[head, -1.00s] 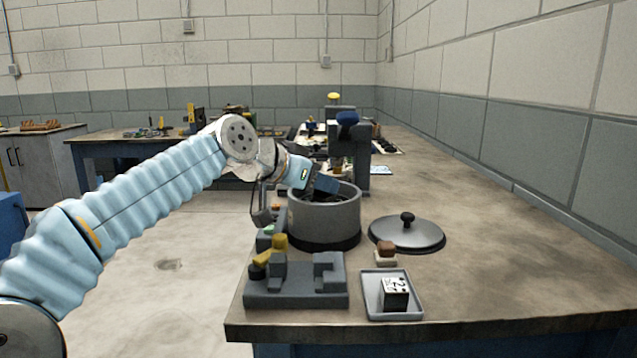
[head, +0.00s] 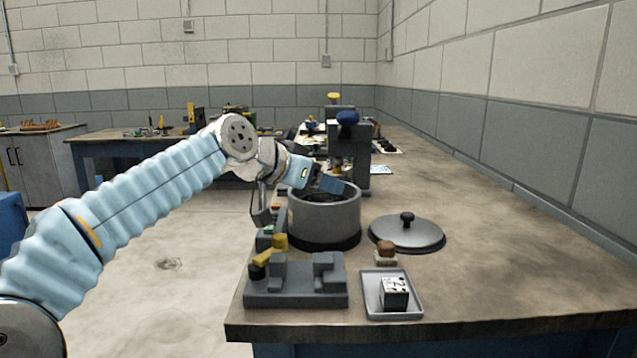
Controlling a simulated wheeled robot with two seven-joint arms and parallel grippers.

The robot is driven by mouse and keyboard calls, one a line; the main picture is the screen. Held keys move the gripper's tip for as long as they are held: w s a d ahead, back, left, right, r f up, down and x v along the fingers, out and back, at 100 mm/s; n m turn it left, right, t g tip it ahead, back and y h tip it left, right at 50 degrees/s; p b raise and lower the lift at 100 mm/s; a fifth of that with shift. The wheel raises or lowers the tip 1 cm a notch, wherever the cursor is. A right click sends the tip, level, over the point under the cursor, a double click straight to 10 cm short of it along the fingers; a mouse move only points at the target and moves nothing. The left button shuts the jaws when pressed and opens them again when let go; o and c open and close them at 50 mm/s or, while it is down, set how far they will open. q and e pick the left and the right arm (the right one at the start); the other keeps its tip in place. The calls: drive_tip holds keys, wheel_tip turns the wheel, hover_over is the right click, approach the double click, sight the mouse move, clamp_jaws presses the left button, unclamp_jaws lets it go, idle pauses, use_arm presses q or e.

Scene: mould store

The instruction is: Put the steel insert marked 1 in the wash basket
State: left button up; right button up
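My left gripper (head: 332,184) is at the mouth of a round grey pot (head: 325,217), pointing down and right into it. Its fingertips are hidden or too small to make out, so I cannot tell whether it is open or holds anything. The inside of the pot is dark and mostly hidden by the rim. A steel block marked 2 (head: 395,293) lies in a small grey tray (head: 414,306) at the front of the bench. I see no insert marked 1, and cannot identify a wash basket. My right gripper is not in view.
A dark lid with a knob (head: 406,235) lies right of the pot. A grey fixture with a yellow-handled clamp (head: 296,286) stands in front, a brown-topped block (head: 386,252) near the tray. A grey press (head: 349,150) stands behind. The bench's right side (head: 510,255) is clear.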

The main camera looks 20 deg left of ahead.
use_arm(q)
drive_tip(key=b+v, duration=0.1)
drive_tip(key=v, duration=1.1)
drive_tip(key=shift+r, duration=0.2)
